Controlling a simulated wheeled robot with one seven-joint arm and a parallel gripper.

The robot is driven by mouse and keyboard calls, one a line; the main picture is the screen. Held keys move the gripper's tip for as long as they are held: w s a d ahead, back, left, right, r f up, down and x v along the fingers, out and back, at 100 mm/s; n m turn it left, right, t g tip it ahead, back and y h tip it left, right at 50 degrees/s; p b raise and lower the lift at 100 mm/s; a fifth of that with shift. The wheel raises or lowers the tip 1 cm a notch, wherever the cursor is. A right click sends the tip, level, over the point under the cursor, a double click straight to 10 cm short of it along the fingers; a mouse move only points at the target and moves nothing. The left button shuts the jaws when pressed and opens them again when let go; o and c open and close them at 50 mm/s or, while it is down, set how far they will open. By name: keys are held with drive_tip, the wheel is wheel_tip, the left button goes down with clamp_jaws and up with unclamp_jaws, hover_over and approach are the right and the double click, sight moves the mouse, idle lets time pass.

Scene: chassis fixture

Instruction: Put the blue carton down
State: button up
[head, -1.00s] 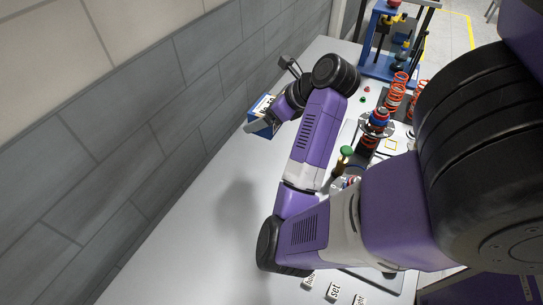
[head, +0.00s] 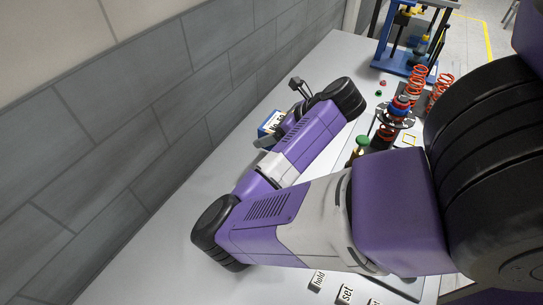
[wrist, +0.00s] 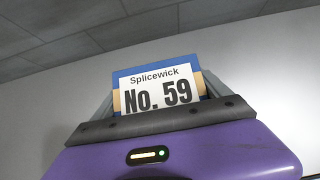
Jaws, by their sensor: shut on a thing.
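The blue carton (head: 272,122) has a white label and sits between the fingers of my gripper (head: 267,135), near the table's wall-side edge in the head view. My arm hides part of it, and I cannot tell whether its base touches the table. In the wrist view the carton (wrist: 118,77) shows a label reading "Splicewick No. 59", with grey fingers (wrist: 155,106) at both sides. My gripper is shut on it. The white table (head: 165,232) lies under the arm.
A grey tiled wall (head: 150,130) runs close along the table's left side. A blue-framed fixture (head: 408,65), red springs (head: 416,82) and a red-topped shock absorber (head: 400,104) stand to the right.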

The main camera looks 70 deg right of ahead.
drive_tip(key=shift+f+b, duration=1.5)
drive_tip(key=shift+f, duration=0.55)
drive_tip(key=shift+f+b, duration=0.6)
drive_tip(key=shift+f, duration=1)
